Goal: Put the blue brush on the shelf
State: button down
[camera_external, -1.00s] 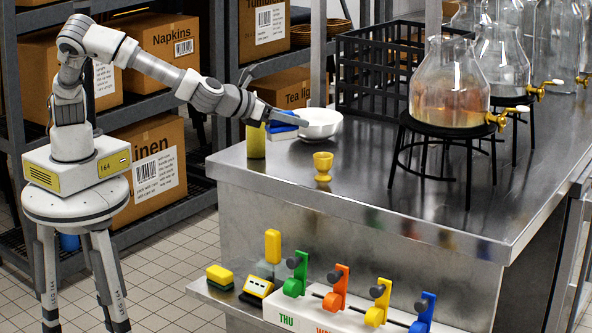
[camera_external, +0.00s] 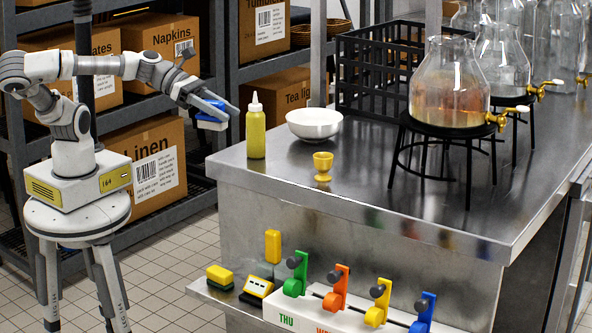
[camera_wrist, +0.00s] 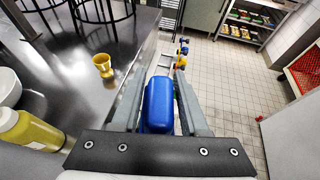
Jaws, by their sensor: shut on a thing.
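The blue brush (camera_external: 209,108) is held in my gripper (camera_external: 226,110), in the air just left of the steel counter's left end. Its pale underside shows below the blue back. In the wrist view the brush's rounded blue back (camera_wrist: 157,104) lies between the two fingers of my gripper (camera_wrist: 160,72), which are shut on it. A low steel shelf (camera_external: 213,297) juts from the counter's front, below the brush. A dark storage rack with shelves (camera_external: 198,185) stands behind my arm. I cannot tell which shelf is meant.
A yellow squeeze bottle (camera_external: 256,136), a white bowl (camera_external: 314,124) and a yellow egg cup (camera_external: 322,166) stand on the counter (camera_external: 270,180).

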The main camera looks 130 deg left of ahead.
jog(key=s+d+r+m+h, duration=0.1)
jog(key=s+d+h, duration=0.1)
jog(key=s+d, duration=0.15)
notch_tip(320, 180, down, 30)
jog(key=w, duration=0.1)
jog(key=w+a+f+b, duration=0.1)
jog(key=a+f, duration=0.1)
jog(key=a, duration=0.1)
jog(key=w+a+f+b, duration=0.1)
jog(key=a+f, duration=0.2)
jog(key=a, duration=0.1)
jog(key=w+a+f+b, duration=0.1)
jog(key=a+f, duration=0.1)
jog(key=a, duration=0.2)
jog(key=shift+a+f, duration=0.2)
jog(key=shift+f+b, duration=1.05)
jog(key=shift+f, duration=0.9)
jog(key=shift+f, duration=0.1)
jog(key=shift+c, duration=2.1)
grip_release()
